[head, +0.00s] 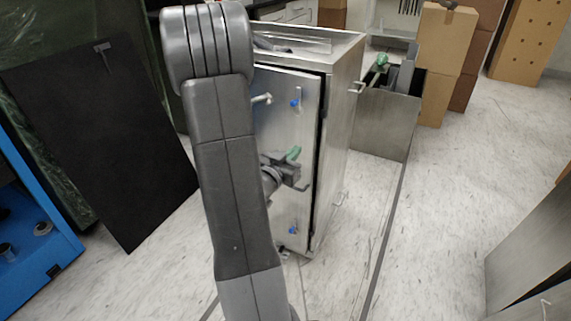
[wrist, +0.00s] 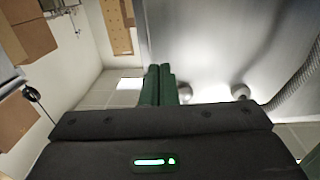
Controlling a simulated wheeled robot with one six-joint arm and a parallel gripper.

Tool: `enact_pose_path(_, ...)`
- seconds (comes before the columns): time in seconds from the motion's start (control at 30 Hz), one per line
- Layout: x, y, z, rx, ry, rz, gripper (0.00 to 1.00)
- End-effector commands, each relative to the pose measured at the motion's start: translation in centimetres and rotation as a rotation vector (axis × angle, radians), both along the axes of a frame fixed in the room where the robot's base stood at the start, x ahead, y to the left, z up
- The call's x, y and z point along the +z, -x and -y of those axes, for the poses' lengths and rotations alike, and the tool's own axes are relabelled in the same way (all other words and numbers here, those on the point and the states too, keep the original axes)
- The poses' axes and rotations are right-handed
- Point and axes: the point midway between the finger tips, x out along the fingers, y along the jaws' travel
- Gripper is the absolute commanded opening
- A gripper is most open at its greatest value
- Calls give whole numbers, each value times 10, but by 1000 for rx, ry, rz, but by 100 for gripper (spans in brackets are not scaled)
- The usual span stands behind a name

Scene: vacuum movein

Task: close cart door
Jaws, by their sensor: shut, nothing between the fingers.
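The metal cart (head: 343,120) stands in the middle of the head view, behind my arm. Its door (head: 291,170) faces me, with blue fittings and a small handle. A dark gap runs along the door's right edge, so it is not flush with the cart. My gripper (head: 293,154), with green fingertips, is in front of the door's middle; I cannot tell whether it touches. In the wrist view the green fingers (wrist: 158,85) are together and empty, beside a grey metal surface (wrist: 215,50). My arm hides the door's left part.
A black panel (head: 105,130) leans at the left, near a blue structure (head: 35,230). An open metal bin (head: 385,120) stands behind the cart at right, with cardboard boxes (head: 443,50) beyond. The floor (head: 450,200) right of the cart is clear.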

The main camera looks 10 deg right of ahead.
Motion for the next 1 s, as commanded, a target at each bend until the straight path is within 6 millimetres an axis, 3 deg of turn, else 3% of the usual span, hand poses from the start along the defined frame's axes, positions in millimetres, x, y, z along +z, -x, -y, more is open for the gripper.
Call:
enact_pose_path(0.3, -2, -41, 33, 0, -1, 1, 0)
enact_pose_path(0.83, 0, -51, 40, 1, -1, -1, 0)
enact_pose_path(1.0, 0, -72, 58, -2, -1, 1, 0)
